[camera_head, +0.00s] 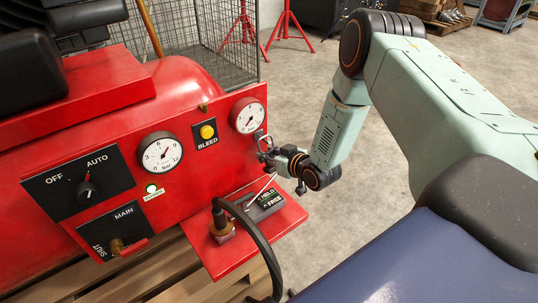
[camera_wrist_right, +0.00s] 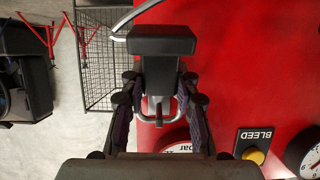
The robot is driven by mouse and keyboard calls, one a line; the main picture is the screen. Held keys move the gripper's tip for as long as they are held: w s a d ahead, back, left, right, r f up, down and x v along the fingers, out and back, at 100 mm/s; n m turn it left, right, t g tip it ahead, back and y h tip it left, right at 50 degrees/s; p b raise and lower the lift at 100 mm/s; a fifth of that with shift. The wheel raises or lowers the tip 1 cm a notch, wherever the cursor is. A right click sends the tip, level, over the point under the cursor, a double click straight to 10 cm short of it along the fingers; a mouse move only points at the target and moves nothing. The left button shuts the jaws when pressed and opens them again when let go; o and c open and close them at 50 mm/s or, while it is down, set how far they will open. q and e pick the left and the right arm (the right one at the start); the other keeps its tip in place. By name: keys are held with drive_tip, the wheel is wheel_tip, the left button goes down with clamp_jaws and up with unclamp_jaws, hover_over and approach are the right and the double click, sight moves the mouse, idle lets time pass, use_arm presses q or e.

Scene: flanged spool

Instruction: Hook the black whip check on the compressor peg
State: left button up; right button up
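The black whip check (camera_wrist_right: 160,40) shows in the right wrist view as a dark block with a narrower neck and a grey metal loop. My right gripper (camera_head: 280,157) is shut on its neck, one finger on each side, close to the red compressor panel (camera_head: 215,165). The loop (camera_head: 265,144) is beside the panel, below the right gauge. A small grey peg-like piece (camera_wrist_right: 158,109) shows inside the loop's outline; I cannot tell whether the loop is around it or only in front. A pale cable (camera_head: 262,190) runs from the whip check towards the shelf. My left gripper is not in view.
A red shelf (camera_head: 284,225) below holds a black label plate (camera_head: 268,207), a brass fitting and a black hose (camera_head: 262,245). Gauges, a yellow BLEED button (camera_head: 207,132) and knobs line the panel. A wire cage (camera_head: 210,25) stands behind.

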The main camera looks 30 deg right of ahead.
drive_tip(key=o, duration=0.5)
drive_tip(key=shift+o, duration=0.2)
drive_tip(key=a+v, duration=0.1)
drive_tip(key=v, duration=1.1)
drive_tip(key=shift+d, duration=0.45)
